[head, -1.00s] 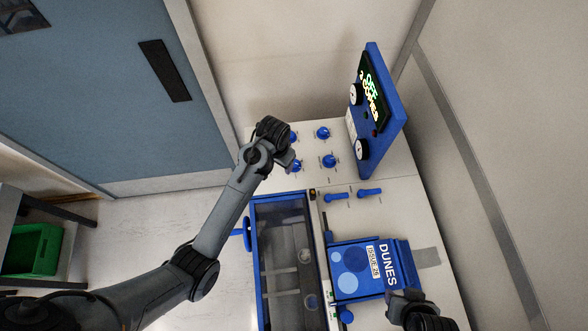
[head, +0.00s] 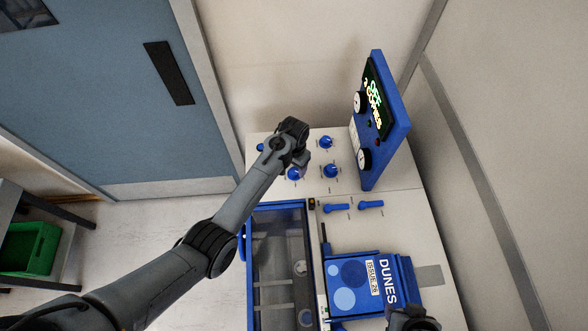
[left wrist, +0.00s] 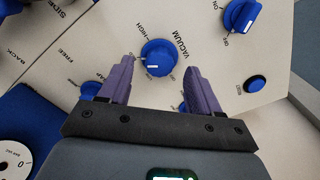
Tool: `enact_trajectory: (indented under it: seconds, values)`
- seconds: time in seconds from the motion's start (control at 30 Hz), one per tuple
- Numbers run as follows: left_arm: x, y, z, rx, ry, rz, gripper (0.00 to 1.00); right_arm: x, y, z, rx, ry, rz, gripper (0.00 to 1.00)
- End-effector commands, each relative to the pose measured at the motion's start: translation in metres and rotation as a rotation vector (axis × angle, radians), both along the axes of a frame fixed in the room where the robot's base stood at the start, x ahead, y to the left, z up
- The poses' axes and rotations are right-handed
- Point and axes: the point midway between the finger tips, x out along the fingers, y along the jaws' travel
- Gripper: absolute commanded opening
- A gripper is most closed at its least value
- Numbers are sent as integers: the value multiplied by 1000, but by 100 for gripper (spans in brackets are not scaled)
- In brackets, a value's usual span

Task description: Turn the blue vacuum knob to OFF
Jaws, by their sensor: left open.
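The blue vacuum knob (left wrist: 158,57) shows in the left wrist view, with the word VACUUM beside it and HIGH near its rim. It has a white mark on its lower face. My left gripper (left wrist: 160,66) is open, with its two purple fingers on either side of the knob in the picture; I cannot tell whether they touch it. In the head view my left gripper (head: 298,157) is above the knob panel and hides part of it. I cannot tell which knob there is the vacuum one. My right gripper (head: 412,318) is partly seen at the bottom edge.
Other blue knobs (head: 326,142) stand close by, as does a dark-ringed blue button (left wrist: 255,83). A blue display panel (head: 392,135) rises at the right. A blue-framed window (head: 283,205) and a blue DUNES box (head: 365,280) are nearer.

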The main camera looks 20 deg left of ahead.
Motion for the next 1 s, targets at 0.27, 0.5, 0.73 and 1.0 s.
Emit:
enact_trajectory:
  seconds: [0.27,0.5,0.73,1.0]
  values:
    - [1,0,-26,1,-1,0,63,0,-1,-3,-5,0,3,43]
    - [0,0,-29,0,-2,0,63,0,-3,-3,-11,0,7,43]
    - [0,0,-29,1,-1,0,48,0,-3,-3,-11,0,6,43]
    - [0,0,-29,1,-1,0,7,0,-2,-3,-5,1,3,43]
